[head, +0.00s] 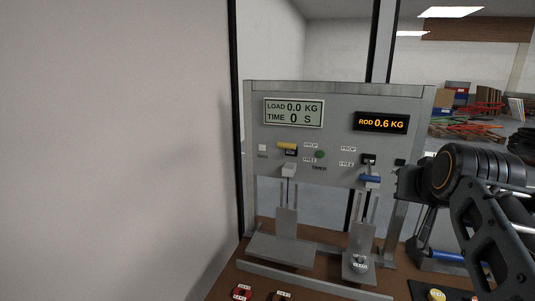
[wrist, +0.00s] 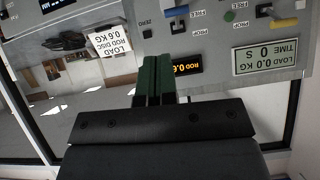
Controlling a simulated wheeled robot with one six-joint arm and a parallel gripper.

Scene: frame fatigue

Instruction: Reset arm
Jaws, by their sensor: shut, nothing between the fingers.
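My arm (head: 465,175) reaches in from the right in the head view, its end beside the right edge of the grey test machine (head: 340,100). In the wrist view, which is upside down, my gripper (wrist: 160,62) shows two green fingers shut together and empty. They point toward the machine's panel, over the area by the orange display. In the head view I cannot make out the fingertips. The panel's left screen (head: 293,112) reads load 0.0 KG and time 0 S. The orange display (head: 382,122) reads rod 0.6 KG.
A yellow lever (head: 287,146) sits by the left PROP label, a blue lever (head: 369,179) below the right FREE label. A green timer button (head: 319,154) lies between. Red and yellow weights (head: 436,295) stand on the bench front. A blank wall (head: 110,140) fills the left.

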